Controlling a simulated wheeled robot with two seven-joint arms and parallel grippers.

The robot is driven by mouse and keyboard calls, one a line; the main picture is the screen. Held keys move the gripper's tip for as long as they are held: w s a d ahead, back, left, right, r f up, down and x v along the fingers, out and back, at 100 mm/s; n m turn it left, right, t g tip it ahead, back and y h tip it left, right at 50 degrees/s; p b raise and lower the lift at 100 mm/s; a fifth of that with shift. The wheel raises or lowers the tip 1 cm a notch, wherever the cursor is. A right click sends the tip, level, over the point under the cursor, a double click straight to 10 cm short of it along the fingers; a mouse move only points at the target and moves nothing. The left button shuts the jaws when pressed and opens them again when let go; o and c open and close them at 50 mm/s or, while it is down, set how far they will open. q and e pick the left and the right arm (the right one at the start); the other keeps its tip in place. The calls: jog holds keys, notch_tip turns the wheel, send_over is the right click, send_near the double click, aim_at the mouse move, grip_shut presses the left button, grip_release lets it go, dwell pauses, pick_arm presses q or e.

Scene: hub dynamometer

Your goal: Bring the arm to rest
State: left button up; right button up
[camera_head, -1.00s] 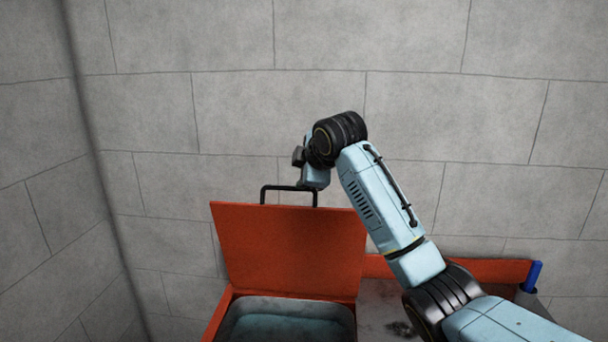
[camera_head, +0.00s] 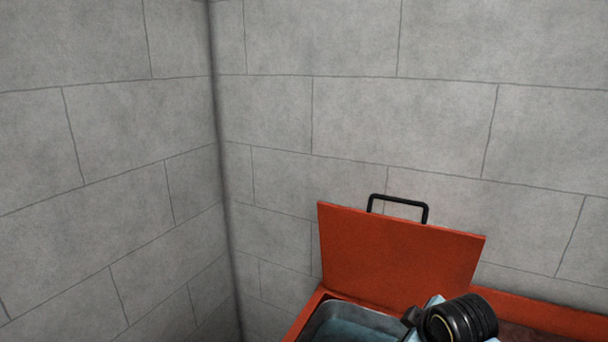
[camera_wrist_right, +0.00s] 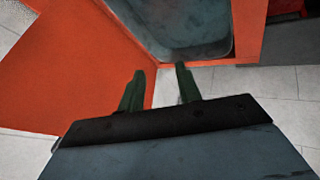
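My right arm shows at the lower right of the head view, where its black wrist joint (camera_head: 460,318) and a bit of pale blue link sit in front of the orange box. The gripper end is mostly hidden or cut off there. In the right wrist view my right gripper (camera_wrist_right: 160,70) has two dark green fingers, apart, with nothing between them. An orange panel shows beyond them on the left, and a grey basin above. My left gripper is in neither view.
An orange lid (camera_head: 395,250) stands raised, with a black handle (camera_head: 399,205) on its top edge. Below it is a grey basin (camera_head: 350,322), also in the right wrist view (camera_wrist_right: 185,25). Grey block walls meet in a corner on the left.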

jog(key=s+d+f+m+g, duration=0.15)
jog(key=s+f+m, duration=0.3)
jog(key=s, duration=1.05)
jog(key=s+a+f+m+g, duration=0.1)
jog(key=s+f+m+g, duration=0.3)
jog(key=s, duration=1)
notch_tip(320, 180, down, 30)
jog(key=s+f+n+b, duration=0.1)
jog(key=b, duration=0.6)
jog(key=s+d+f+b, duration=0.1)
jog(key=s+f+b, duration=0.2)
jog(key=s+f, duration=0.5)
jog(key=s+d+f+b, duration=0.2)
jog(key=s+f, duration=0.7)
jog(key=f, duration=0.6)
jog(key=shift+s+d+g+h+b, duration=0.2)
jog(key=shift+g+h+b, duration=0.2)
jog(key=shift+b, duration=0.45)
jog(key=shift+f, duration=0.1)
jog(key=shift+s, duration=0.1)
